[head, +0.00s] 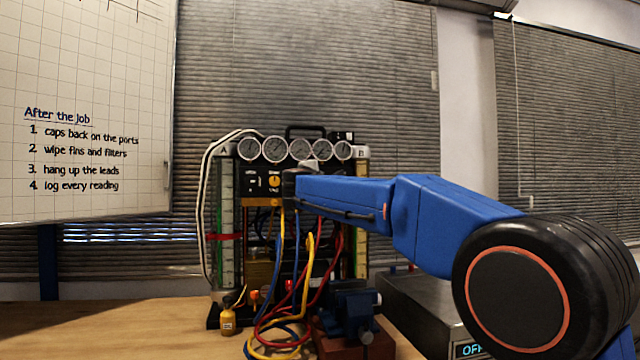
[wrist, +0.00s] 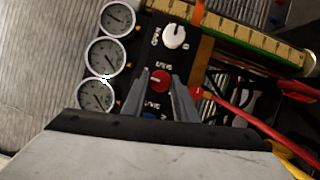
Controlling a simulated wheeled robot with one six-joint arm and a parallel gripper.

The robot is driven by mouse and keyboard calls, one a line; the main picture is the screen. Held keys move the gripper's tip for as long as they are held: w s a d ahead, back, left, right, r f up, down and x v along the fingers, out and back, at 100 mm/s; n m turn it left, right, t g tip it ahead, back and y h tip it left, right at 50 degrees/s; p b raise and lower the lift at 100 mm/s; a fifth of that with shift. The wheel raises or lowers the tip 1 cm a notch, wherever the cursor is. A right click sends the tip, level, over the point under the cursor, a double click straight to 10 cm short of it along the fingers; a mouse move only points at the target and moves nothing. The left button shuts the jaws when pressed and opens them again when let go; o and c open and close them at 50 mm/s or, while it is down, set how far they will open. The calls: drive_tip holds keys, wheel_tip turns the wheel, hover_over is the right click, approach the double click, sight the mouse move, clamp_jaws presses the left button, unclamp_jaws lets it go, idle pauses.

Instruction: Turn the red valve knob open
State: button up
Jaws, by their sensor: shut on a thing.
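In the wrist view the red valve knob (wrist: 160,80), round with a small white mark, sits on the rig's black panel. The two grey fingers of my gripper (wrist: 165,84) reach up to it and are shut on it, one at either side. A second red round part (wrist: 196,92) shows just right of the fingers. In the head view my blue arm reaches in from the right to the gauge rig (head: 264,185); my wrist hides the red knob and the fingertips there.
A white knob (wrist: 175,36) is above the red one, and a blue part (wrist: 150,115) lies below. Several gauges (head: 299,149) line the rig's top. Red, blue and yellow hoses (head: 308,250) hang in front. A small yellow bottle (head: 228,318) stands on the wooden table (head: 110,330).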

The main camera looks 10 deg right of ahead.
drive_tip(key=shift+f, duration=0.1)
idle(0.3)
drive_tip(key=o, duration=1.1)
drive_tip(key=shift+c, duration=0.2)
drive_tip(key=v, duration=1.7)
drive_tip(key=shift+s, duration=0.2)
drive_tip(key=shift+a, duration=0.1)
